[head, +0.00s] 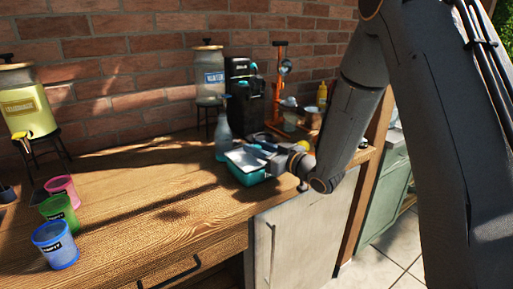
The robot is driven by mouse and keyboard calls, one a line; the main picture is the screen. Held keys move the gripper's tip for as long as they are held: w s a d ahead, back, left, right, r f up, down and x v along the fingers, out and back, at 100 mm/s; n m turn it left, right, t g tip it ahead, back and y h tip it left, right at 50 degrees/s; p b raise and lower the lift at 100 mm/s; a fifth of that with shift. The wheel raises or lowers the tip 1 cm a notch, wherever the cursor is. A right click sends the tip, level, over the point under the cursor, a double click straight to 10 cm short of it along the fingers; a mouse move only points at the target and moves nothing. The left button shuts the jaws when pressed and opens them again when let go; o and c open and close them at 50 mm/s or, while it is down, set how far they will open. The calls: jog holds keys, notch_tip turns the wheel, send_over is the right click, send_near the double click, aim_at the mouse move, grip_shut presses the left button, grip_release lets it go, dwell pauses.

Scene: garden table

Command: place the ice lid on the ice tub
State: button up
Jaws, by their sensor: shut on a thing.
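The ice tub (248,178) is a small teal box on the wooden counter, near its right part. A pale, flat surface (243,159) shows at its top; I cannot tell whether this is the ice lid or the ice inside. My gripper (262,153) is at the tub's right rear edge, low over it, with the arm coming in from the right. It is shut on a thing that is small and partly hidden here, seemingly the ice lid. Whether the lid touches the tub is not clear.
A grey-blue spray bottle (223,133) stands close behind the tub on the left. A black coffee machine (245,90), a drink dispenser (209,85) and an orange juicer press (280,90) stand behind. Pink, green and blue cups (56,246) stand at left. The counter's middle is clear.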

jog(key=shift+f, duration=0.25)
jog(key=o, duration=1.1)
jog(key=shift+r, duration=0.25)
jog(key=b+v, duration=0.1)
jog(key=v, duration=1.1)
jog(key=shift+r+b, duration=0.2)
jog(key=shift+b, duration=0.15)
jog(key=shift+s, duration=0.1)
